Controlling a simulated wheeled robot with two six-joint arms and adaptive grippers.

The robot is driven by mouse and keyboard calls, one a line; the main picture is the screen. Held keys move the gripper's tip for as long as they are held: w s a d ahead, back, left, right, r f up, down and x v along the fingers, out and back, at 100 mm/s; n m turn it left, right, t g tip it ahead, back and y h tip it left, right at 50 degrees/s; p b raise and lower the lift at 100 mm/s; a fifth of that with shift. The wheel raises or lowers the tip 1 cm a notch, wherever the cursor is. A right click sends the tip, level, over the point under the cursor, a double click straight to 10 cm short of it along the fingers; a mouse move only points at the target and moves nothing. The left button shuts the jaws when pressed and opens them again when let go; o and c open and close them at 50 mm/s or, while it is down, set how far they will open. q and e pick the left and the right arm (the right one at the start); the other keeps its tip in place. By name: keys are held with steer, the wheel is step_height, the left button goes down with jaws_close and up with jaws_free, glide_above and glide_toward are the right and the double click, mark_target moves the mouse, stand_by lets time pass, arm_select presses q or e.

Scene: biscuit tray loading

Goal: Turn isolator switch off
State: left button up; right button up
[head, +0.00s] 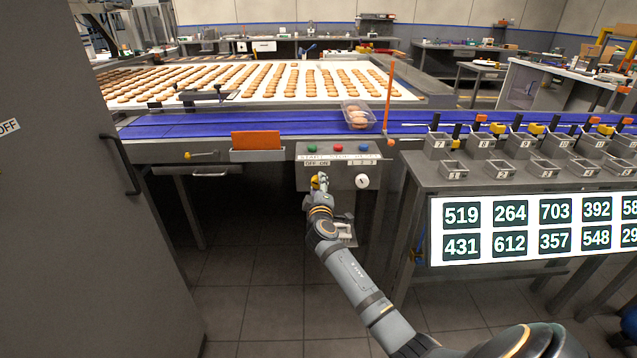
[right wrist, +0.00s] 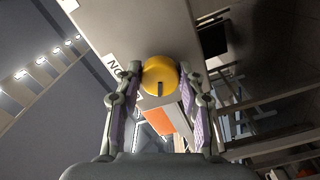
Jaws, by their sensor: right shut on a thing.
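The isolator switch (head: 315,180) is a yellow round knob on the grey control panel (head: 340,178), under the OFF and ON labels. In the right wrist view the yellow knob (right wrist: 160,75) has a dark mark on its near edge, and an ON label lies left of it. My right gripper (head: 320,184) is at the knob. In the right wrist view its two fingers (right wrist: 160,82) are on either side of the knob, shut on it. In the head view the gripper partly hides the knob. My left gripper is not in view.
Green, red and blue buttons (head: 337,148) top the panel, with a white dial (head: 362,181) at its right. A blue conveyor (head: 220,126) carries a clear tray (head: 372,118) of biscuits. A grey cabinet (head: 60,220) stands left; a bin table (head: 420,170) stands right.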

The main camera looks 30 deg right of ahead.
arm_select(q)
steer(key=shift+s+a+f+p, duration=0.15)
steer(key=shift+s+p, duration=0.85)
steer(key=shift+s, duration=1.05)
arm_select(e)
steer(key=shift+n, duration=2.6)
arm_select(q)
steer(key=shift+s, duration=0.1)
arm_select(e)
steer(key=o, duration=1.2)
steer(key=shift+c, duration=0.2)
steer(key=v, duration=1.2)
